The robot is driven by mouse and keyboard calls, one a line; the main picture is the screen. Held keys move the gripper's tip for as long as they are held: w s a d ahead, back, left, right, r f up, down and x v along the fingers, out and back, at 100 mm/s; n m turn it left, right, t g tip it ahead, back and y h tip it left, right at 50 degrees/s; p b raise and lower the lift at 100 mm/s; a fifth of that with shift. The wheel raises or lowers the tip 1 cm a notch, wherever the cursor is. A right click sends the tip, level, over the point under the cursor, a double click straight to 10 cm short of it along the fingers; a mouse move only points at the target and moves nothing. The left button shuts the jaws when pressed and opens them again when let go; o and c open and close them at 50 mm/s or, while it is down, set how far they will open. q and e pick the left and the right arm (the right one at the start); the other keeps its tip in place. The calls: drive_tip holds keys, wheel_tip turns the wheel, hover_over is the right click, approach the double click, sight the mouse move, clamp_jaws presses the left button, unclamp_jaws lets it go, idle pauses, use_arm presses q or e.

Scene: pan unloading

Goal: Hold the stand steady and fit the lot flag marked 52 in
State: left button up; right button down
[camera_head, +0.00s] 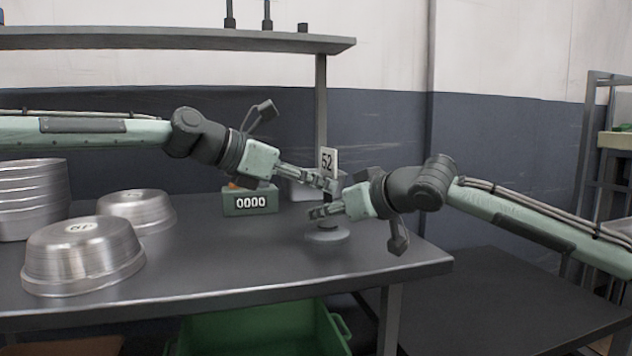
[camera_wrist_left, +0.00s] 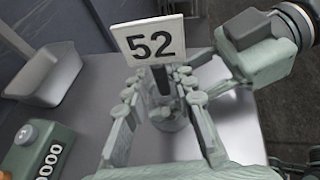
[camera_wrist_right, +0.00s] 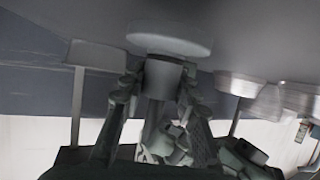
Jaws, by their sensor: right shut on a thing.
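The white lot flag marked 52 (camera_head: 329,160) stands upright above the stand, and its plate is clear in the left wrist view (camera_wrist_left: 148,39). Its dark stem (camera_wrist_left: 160,80) runs down toward the stand; where they meet is hidden. The grey stand has a round base (camera_head: 327,236) on the table and a short post (camera_wrist_right: 162,76). My left gripper (camera_head: 326,183) is open, with its fingers on either side of the stem, below the plate, and visible gaps. My right gripper (camera_head: 320,211) is shut on the stand's post, just above the base.
The dark table (camera_head: 230,265) holds a green box reading 0000 (camera_head: 250,201), a grey bin (camera_wrist_left: 45,70) behind it, and several metal pans (camera_head: 84,255) at left. A shelf (camera_head: 180,39) hangs above. The table's right edge is close to the stand.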

use_arm(q)
drive_tip(key=shift+o, duration=0.8)
drive_tip(key=v, duration=1.2)
use_arm(e)
drive_tip(key=c, duration=1.1)
unclamp_jaws()
drive_tip(key=shift+o, duration=0.2)
